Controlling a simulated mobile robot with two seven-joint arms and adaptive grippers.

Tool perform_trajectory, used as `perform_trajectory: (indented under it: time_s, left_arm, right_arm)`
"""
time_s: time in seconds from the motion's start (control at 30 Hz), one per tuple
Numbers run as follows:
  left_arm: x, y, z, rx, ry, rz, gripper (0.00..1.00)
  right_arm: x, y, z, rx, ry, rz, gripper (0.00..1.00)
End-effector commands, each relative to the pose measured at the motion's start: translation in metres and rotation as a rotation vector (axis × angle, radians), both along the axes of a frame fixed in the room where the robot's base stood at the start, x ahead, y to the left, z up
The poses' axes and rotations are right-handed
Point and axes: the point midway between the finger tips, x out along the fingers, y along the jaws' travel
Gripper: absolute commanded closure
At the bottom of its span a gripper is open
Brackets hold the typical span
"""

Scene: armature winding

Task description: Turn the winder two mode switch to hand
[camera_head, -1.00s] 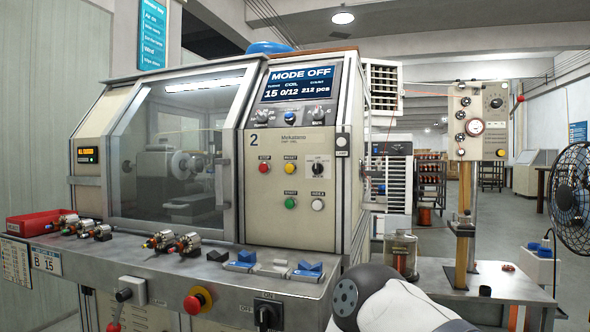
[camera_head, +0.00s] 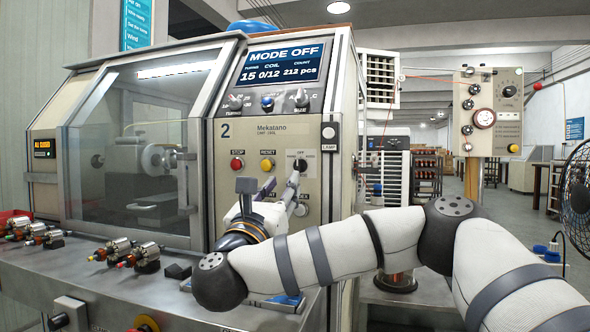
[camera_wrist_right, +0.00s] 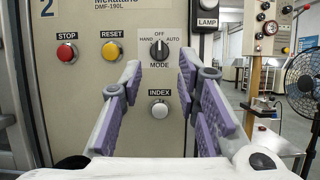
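The mode switch (camera_head: 299,165) of winder two is a black rotary knob on the beige front panel. In the right wrist view the knob (camera_wrist_right: 159,49) stands with its pointer up at OFF, between HAND on the left and AUTO on the right. The machine's display (camera_head: 284,66) reads MODE OFF. My right gripper (camera_head: 293,190) is in front of the panel, just below the knob in the head view. In the right wrist view its purple-padded fingers (camera_wrist_right: 160,65) are spread apart with nothing between them, one on each side below the knob. My left gripper does not show.
A red STOP button (camera_wrist_right: 67,51), a yellow RESET button (camera_wrist_right: 111,50) and a white INDEX button (camera_wrist_right: 159,109) surround the switch. A black LAMP fixture (camera_wrist_right: 208,18) is at upper right. Armatures (camera_head: 121,251) lie on the ledge. A fan (camera_head: 578,200) stands at far right.

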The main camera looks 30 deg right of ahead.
Motion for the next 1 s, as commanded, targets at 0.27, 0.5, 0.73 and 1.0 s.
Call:
perform_trajectory:
  time_s: [0.27, 0.5, 0.73, 1.0]
  left_arm:
    - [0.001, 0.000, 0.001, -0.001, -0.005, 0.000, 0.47]
    - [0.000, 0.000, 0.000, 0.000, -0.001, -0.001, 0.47]
    - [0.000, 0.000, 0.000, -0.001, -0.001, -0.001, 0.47]
    - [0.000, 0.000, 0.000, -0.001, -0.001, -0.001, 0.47]
  right_arm:
    - [0.043, -0.052, 0.025, -0.002, 0.002, -0.006, 0.70]
    - [0.059, -0.068, 0.034, -0.003, 0.007, -0.002, 0.70]
    - [0.059, -0.069, 0.034, -0.002, 0.006, -0.001, 0.70]
    - [0.060, -0.068, 0.034, -0.003, 0.006, 0.000, 1.00]
